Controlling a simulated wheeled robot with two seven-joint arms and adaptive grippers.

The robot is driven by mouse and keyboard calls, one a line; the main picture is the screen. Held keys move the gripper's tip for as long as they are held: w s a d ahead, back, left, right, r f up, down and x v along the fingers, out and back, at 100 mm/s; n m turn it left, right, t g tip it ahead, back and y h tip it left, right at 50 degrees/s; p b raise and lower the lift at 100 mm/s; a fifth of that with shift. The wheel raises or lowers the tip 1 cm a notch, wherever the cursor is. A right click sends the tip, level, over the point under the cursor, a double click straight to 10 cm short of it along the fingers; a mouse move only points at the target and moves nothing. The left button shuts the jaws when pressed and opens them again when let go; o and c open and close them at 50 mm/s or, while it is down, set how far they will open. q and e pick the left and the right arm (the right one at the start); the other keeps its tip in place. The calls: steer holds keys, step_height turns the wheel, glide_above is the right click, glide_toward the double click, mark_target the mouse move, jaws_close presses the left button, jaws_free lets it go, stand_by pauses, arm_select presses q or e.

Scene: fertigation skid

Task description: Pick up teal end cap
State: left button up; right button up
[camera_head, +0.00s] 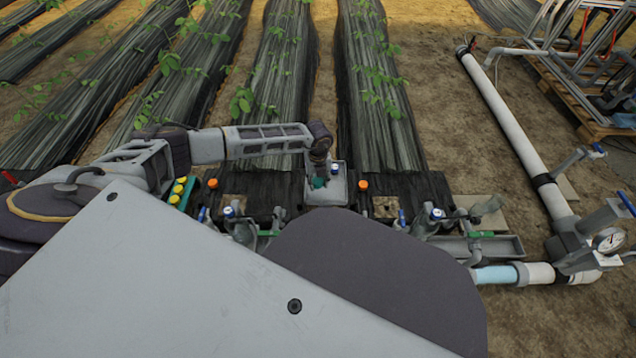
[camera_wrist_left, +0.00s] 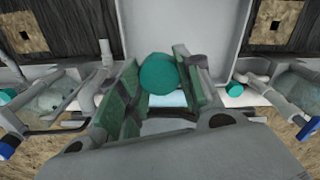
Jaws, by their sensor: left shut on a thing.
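The teal end cap (camera_wrist_left: 159,73) is a round teal disc in the left wrist view, between the two fingers of my left gripper (camera_wrist_left: 160,85). The fingers have green inner pads and are shut on it from both sides. In the head view the teal cap (camera_head: 318,183) shows small, just under my left gripper (camera_head: 320,172), over the grey tray (camera_head: 327,196). I cannot tell whether the cap touches the tray. My right gripper is not in view.
Orange caps (camera_head: 212,183) (camera_head: 363,185) flank the tray. Valves and pipes (camera_head: 430,220) stand in front. Several yellow-topped items (camera_head: 179,189) sit at left. A white pipe (camera_head: 515,130) runs along the right.

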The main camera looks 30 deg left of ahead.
mark_target(318, 181)
arm_select(q)
steer(key=shift+r+p, duration=0.75)
steer(key=shift+r, duration=1.2)
steer(key=shift+m, duration=0.4)
